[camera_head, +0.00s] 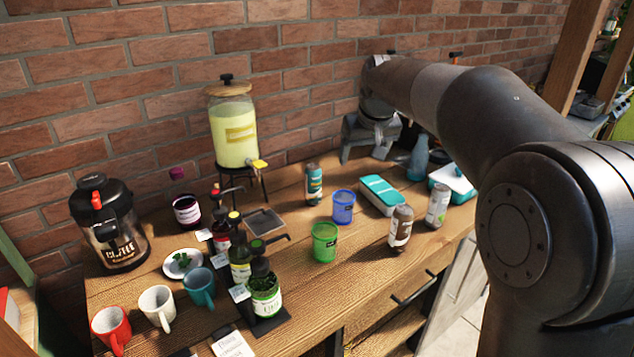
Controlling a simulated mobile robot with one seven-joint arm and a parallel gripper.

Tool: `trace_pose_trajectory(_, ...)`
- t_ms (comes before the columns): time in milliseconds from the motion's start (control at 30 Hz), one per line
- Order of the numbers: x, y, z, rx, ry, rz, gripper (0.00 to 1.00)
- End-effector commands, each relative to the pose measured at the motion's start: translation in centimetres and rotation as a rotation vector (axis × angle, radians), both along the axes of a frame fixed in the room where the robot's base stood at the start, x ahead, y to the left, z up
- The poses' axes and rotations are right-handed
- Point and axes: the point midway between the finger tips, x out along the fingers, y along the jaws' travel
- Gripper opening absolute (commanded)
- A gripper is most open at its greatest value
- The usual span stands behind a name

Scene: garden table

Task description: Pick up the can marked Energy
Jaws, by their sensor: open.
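Three can-shaped containers stand upright on the wooden table (350,285). One is a teal and dark can (314,184) near the back middle. One is a brown can (400,229) near the front edge. One is a pale grey can (437,206) to its right. Their lettering is too small to read, so I cannot tell which is marked Energy. My gripper (363,155) is open and points down near the brick wall. It is behind and to the right of the teal can, apart from all three cans.
A blue cup (344,207) and a green cup (324,242) stand between the cans. A teal-lidded box (381,195) lies in front of my gripper. A blue bottle (418,158) stands to its right. A tall drink dispenser (234,130), syrup bottles and mugs fill the left.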

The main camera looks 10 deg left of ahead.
Motion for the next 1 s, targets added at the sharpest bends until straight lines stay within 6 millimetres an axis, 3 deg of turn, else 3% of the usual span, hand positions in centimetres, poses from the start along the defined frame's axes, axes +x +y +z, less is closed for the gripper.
trace_pose_trajectory(33,1.7,1.3,-0.8,0.000,0.007,0.020,0.73)
trace_pose_trajectory(200,6.7,5.4,-3.3,0.003,0.019,0.082,0.73)
trace_pose_trajectory(400,11.2,9.8,-6.9,0.010,0.031,0.147,0.73)
trace_pose_trajectory(600,13.4,12.3,-9.3,0.014,0.038,0.181,0.73)
trace_pose_trajectory(833,14.1,13.0,-10.9,0.015,0.039,0.188,0.73)
trace_pose_trajectory(1000,15.0,13.5,-13.4,0.015,0.040,0.187,0.73)
